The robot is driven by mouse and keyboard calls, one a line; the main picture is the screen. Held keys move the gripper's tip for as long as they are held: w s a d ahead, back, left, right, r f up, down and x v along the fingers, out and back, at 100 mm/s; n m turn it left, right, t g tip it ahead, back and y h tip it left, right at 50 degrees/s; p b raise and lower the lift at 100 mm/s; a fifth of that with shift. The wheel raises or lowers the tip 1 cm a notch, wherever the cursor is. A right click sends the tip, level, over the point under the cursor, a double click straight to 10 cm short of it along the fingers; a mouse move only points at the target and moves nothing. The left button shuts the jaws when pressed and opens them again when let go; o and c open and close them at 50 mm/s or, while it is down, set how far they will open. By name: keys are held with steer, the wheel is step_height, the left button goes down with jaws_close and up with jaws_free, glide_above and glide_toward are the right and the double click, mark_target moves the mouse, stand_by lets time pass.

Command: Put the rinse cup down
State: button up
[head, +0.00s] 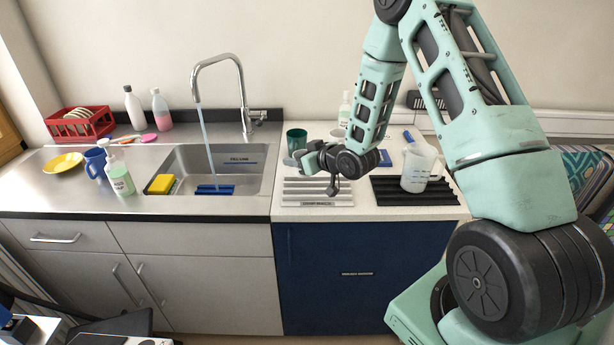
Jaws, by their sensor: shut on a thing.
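A dark green cup (296,140) is upright at the back of the counter, just right of the sink. I take it to be the rinse cup. My gripper (305,157) reaches in from the right, with its jaws at the cup's lower part, shut on it. The jaws and wrist hide part of the cup's base, and I cannot tell whether it touches the counter. Below the gripper lies a pale ribbed rack (317,193) with a label on its front edge.
A black ribbed mat (402,191) lies to the right, with a clear measuring jug (417,169) on it. The sink (235,166) is at left, its tap (243,95) running.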

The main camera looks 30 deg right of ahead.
steer(key=shift+f+p, duration=0.7)
steer(key=shift+f, duration=2.5)
steer(key=shift+f, duration=0.2)
steer(key=o, duration=1)
